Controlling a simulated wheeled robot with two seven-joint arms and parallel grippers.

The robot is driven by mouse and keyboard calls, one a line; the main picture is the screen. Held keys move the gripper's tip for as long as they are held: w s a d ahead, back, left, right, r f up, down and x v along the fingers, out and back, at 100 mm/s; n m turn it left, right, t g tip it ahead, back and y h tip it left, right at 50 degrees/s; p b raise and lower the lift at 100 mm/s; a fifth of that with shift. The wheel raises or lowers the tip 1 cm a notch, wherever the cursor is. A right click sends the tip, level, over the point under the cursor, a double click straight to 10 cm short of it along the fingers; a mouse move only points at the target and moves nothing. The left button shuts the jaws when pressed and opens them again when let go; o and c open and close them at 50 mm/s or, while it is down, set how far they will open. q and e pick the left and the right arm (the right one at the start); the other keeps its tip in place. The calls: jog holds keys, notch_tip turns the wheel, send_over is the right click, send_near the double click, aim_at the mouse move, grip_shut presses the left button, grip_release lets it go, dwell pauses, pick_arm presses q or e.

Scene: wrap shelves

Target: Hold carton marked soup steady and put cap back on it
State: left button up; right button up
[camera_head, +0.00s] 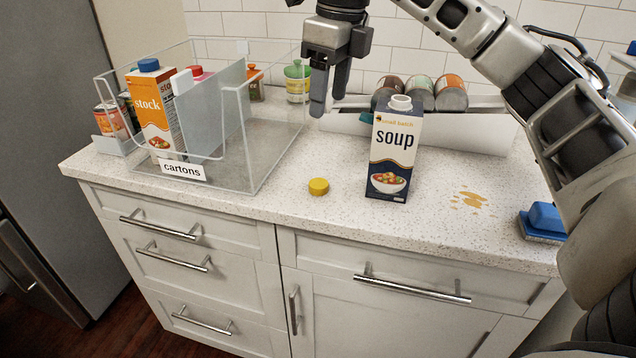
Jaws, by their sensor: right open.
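The soup carton (393,152) stands upright on the speckled counter, right of the middle. Its white spout (401,103) on top is bare. A yellow cap (319,187) lies on the counter to the left of the carton, near the front edge. My right gripper (329,92) points down above the counter, behind and above the cap and to the left of the carton. It is open and empty, touching neither one. My left gripper is not in view.
A clear bin (262,172) labelled cartons stands at left with a stock carton (154,112) in it. Several cans (420,93) lie on a rack behind the soup carton. Counter around the cap is clear.

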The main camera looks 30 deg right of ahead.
send_over(319, 183)
notch_tip(319, 183, down, 11)
jog(key=shift+s+d+r, duration=0.1)
jog(key=shift+d+r, duration=0.05)
jog(key=shift+r, duration=0.05)
jog(key=shift+f, duration=2.65)
jog(key=shift+c, duration=0.4)
jog(key=c, duration=1)
